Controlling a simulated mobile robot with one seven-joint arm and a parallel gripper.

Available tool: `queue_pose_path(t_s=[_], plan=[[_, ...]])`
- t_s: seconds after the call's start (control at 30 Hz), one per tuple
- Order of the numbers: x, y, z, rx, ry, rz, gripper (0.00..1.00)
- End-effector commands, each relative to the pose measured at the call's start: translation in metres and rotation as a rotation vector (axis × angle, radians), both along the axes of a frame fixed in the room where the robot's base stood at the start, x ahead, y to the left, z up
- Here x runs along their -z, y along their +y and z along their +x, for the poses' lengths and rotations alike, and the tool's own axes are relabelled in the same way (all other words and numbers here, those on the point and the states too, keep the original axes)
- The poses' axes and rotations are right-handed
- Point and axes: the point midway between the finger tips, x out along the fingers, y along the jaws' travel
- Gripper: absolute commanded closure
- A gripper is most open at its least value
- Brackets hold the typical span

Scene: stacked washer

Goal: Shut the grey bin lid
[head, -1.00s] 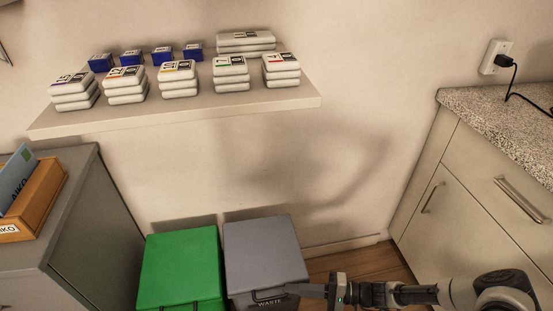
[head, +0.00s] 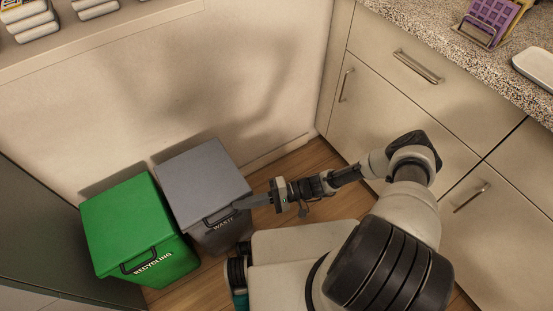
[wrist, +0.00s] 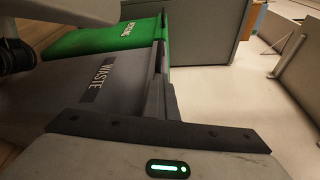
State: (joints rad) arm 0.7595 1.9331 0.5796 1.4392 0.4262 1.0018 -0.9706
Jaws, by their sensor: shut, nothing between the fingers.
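The grey bin (head: 221,236), labelled WASTE, stands on the floor against the wall. Its grey lid (head: 200,178) lies flat across the top and looks shut, with a dark handle (head: 219,216) at the front edge. My gripper (head: 246,202) is shut and empty, with its tips at the lid's front right corner, beside the handle. I cannot tell whether they touch it. In the wrist view the bin's WASTE front (wrist: 75,95) fills the left side, and my gripper's fingers (wrist: 163,92) point toward the lid edge.
A green RECYCLING bin (head: 135,225) with its lid down stands close at the left of the grey bin. Cabinets (head: 400,110) with bar handles stand to the right. A shelf (head: 110,35) is on the wall above. Wood floor (head: 292,165) shows between the bins and cabinets.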

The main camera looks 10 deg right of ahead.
Motion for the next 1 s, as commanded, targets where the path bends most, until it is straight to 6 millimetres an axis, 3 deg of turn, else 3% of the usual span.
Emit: queue_pose_path(t_s=[0.17,0.6,0.8,1.0], plan=[[0.002,-0.029,-0.003,-0.011,0.002,-0.009,1.00],[-0.008,-0.133,0.014,-0.001,-0.001,-0.004,1.00],[-0.012,-0.163,0.018,0.000,-0.001,0.000,1.00],[-0.013,-0.172,0.019,-0.001,0.000,0.001,1.00]])
